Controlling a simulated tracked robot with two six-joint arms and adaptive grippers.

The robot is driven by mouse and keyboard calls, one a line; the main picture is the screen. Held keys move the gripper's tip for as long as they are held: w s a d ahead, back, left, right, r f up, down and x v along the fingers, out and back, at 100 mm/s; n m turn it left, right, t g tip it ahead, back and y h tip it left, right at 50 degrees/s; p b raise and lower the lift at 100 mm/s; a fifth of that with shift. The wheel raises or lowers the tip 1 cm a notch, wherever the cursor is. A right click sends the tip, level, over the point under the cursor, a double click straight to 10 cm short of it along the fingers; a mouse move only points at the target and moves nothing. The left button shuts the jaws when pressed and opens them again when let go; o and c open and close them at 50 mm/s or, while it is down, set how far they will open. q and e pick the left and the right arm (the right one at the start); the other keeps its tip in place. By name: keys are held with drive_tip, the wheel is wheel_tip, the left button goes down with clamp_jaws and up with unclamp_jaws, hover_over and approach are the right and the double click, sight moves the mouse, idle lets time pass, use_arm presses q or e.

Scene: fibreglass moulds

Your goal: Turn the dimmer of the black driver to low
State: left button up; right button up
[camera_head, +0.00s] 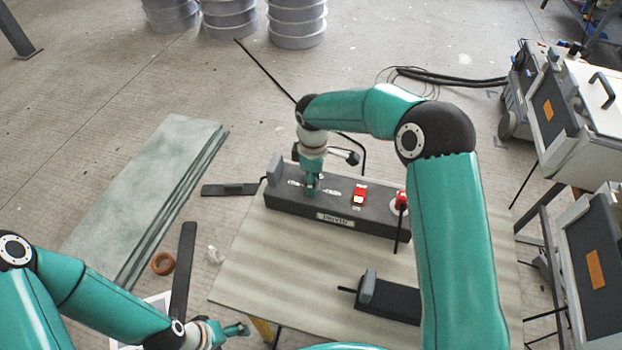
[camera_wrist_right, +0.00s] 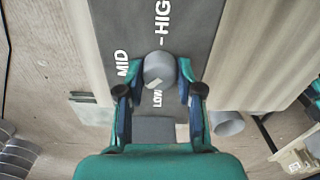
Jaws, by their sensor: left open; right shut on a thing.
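The black driver (camera_head: 290,209) is a long dark box lying on the table, with a white label on its front and a red rocker switch (camera_head: 359,194) on top. My right gripper (camera_head: 311,186) points down at the left part of its top. In the right wrist view its fingers (camera_wrist_right: 160,92) are shut on the round grey dimmer knob (camera_wrist_right: 158,67), one on each side. A pale mark on the knob lies on the side nearest the LOW print; MID and HIGH are printed further round. My left gripper (camera_head: 236,331) is open and empty, low at the left, off the table.
The table (camera_head: 245,270) also holds a smaller black box (camera_head: 395,300) with a grey block. A red-topped part (camera_head: 401,200) stands at the driver's right end. Green-grey sheets (camera_head: 150,190) lie on the floor at left. Grey-white machines (camera_head: 585,95) stand at right.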

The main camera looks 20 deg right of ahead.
drive_tip(key=n, duration=0.4)
drive_tip(key=shift+n+p, duration=0.3)
drive_tip(key=shift+p, duration=0.05)
drive_tip(key=n, duration=0.4)
drive_tip(key=shift+p, duration=0.35)
drive_tip(key=shift+n, duration=0.3)
drive_tip(key=o, duration=1.2)
drive_tip(key=shift+c, duration=0.2)
drive_tip(key=shift+r, duration=0.15)
wheel_tip(320, 180, up, 12)
drive_tip(key=shift+f, duration=0.2)
